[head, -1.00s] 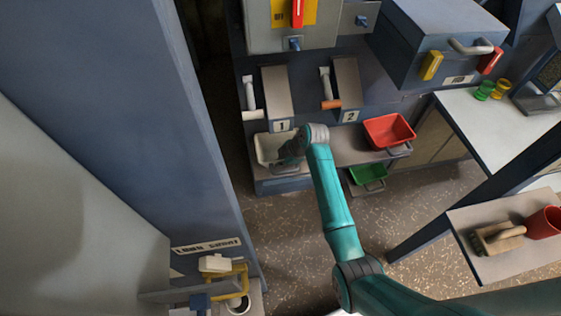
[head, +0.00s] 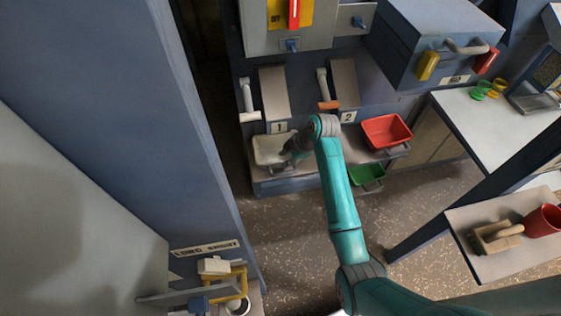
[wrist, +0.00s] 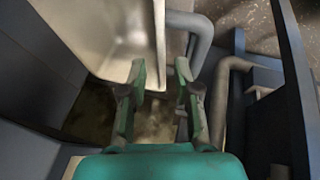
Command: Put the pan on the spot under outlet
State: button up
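A cream-white pan (head: 268,151) sits on the low ledge below outlet 1 (head: 274,94), the one with the "1" label. In the wrist view the pan (wrist: 108,30) fills the top, with its grey bent handle (wrist: 203,32) at its right. My gripper (head: 289,152) is at the pan's right side and hides part of it. In the wrist view my gripper's fingers (wrist: 160,72) are apart, with the pan's lower edge just beyond and between the tips. The handle's end is close to the right fingertip; I cannot tell if they touch. The spot under the pan is hidden.
A red pan (head: 386,130) sits on the ledge right of outlet 2 (head: 344,84), with a green pan (head: 366,174) below it. A side table (head: 500,262) at right holds a brush (head: 496,236) and red cup (head: 545,220). A blue post stands nearby. The floor in front is clear.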

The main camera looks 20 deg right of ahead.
jog(key=v, duration=0.6)
jog(key=shift+f, duration=0.1)
jog(key=s+a+f+m+t+h, duration=0.1)
jog(key=s+a+f+m+t, duration=0.3)
jog(key=s+f, duration=0.6)
jog(key=s+a+m+t+h, duration=0.15)
jog(key=s+m, duration=0.45)
jog(key=s, duration=0.7)
jog(key=s+a+r+m+t+h, duration=0.1)
jog(key=s+r+m+t, duration=0.4)
jog(key=s+r, duration=1.5)
jog(key=s+m, duration=0.1)
jog(key=s, duration=0.1)
jog(key=shift+s+a+r, duration=0.15)
jog(key=shift+s+r, duration=0.1)
jog(key=shift+s, duration=0.1)
jog(key=shift+t, duration=0.25)
